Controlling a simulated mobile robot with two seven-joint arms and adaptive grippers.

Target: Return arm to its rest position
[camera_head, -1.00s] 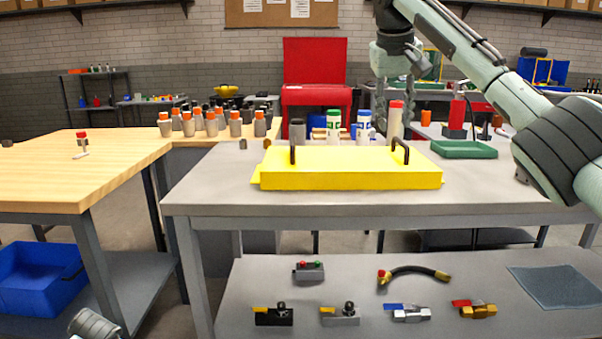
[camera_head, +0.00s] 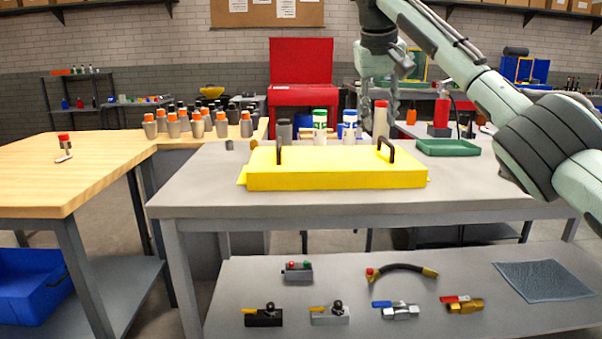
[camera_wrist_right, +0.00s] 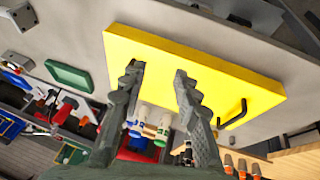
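My right arm comes in from the right in the head view. My right gripper (camera_head: 378,108) hangs down above the back of the grey table (camera_head: 200,190), behind the yellow case. In the right wrist view the right gripper (camera_wrist_right: 158,85) shows two fingers spread apart with nothing between them. The yellow case (camera_head: 335,178) with two black handles lies flat on the table; it also shows in the right wrist view (camera_wrist_right: 190,60), apart from the fingers. My left gripper is not in view.
Several bottles, such as the green-capped one (camera_head: 320,127), stand behind the case. A green tray (camera_head: 447,147) lies right of it. The lower shelf (camera_head: 240,285) holds valves, a hose (camera_head: 402,267) and a grey cloth (camera_head: 543,281). A wooden table (camera_head: 60,185) stands left.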

